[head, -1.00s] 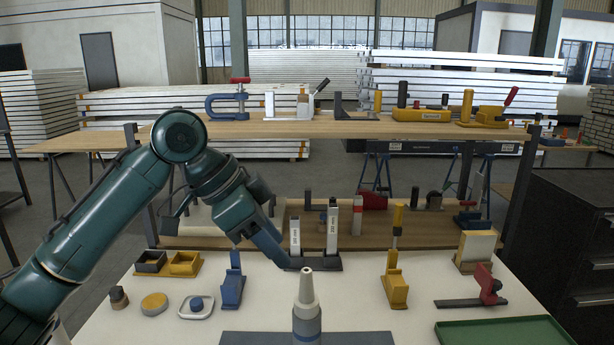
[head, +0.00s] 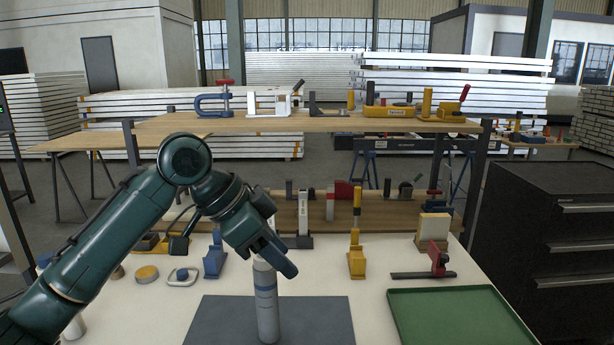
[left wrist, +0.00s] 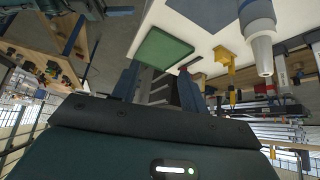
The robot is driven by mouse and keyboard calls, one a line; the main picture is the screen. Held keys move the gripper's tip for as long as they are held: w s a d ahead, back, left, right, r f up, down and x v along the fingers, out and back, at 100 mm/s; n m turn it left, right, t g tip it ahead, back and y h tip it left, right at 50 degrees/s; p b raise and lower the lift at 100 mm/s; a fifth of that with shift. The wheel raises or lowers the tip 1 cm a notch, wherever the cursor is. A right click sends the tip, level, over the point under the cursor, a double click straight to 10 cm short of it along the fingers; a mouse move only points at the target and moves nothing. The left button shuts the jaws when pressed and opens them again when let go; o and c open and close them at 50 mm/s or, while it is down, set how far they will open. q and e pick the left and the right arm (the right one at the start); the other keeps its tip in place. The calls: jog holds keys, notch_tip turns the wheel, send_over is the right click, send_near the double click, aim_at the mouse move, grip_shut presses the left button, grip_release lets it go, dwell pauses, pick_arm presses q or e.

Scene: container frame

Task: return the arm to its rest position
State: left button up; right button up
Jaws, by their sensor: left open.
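My left arm comes in from the left in the head view. Its gripper (head: 282,262) is over the table, in front of the bottle's upper end in the picture. The two open fingers also show in the left wrist view (left wrist: 158,85), with nothing held between them. The grey bottle with blue bands (head: 267,308) stands upright on the dark grey mat (head: 318,322). Its nozzle is hidden behind my gripper in the head view but shows in the left wrist view (left wrist: 262,55), apart from the fingers. My right gripper is not in view.
The white table holds a green tray (head: 455,318), a red clamp (head: 438,262), yellow holders and small parts. A two-level wooden shelf (head: 330,124) with tools stands behind. A black drawer cabinet (head: 545,240) stands at the right. The mat right of the bottle is clear.

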pick_arm(q)
notch_tip(320, 180, down, 23)
jog(key=s+n+t+h+p, duration=0.1)
jog(key=n+t+h+p, duration=0.1)
jog(key=n+t, duration=0.4)
jog(key=s+a+f+n+t+y, duration=0.1)
jog(key=s+a+f+n+y, duration=0.1)
jog(key=s, duration=0.4)
jog(key=s+a+f+n+y, duration=0.1)
jog(key=s+a+f, duration=0.4)
jog(key=s, duration=0.1)
jog(key=s+a+f+n+t+y+p, duration=0.1)
jog(key=s+a+f+n+y, duration=0.1)
jog(key=s, duration=0.4)
notch_tip(320, 180, down, 2)
jog(key=shift+a+f+n+t+y, duration=0.2)
jog(key=shift+a+n+t+y, duration=0.1)
jog(key=shift+a, duration=0.45)
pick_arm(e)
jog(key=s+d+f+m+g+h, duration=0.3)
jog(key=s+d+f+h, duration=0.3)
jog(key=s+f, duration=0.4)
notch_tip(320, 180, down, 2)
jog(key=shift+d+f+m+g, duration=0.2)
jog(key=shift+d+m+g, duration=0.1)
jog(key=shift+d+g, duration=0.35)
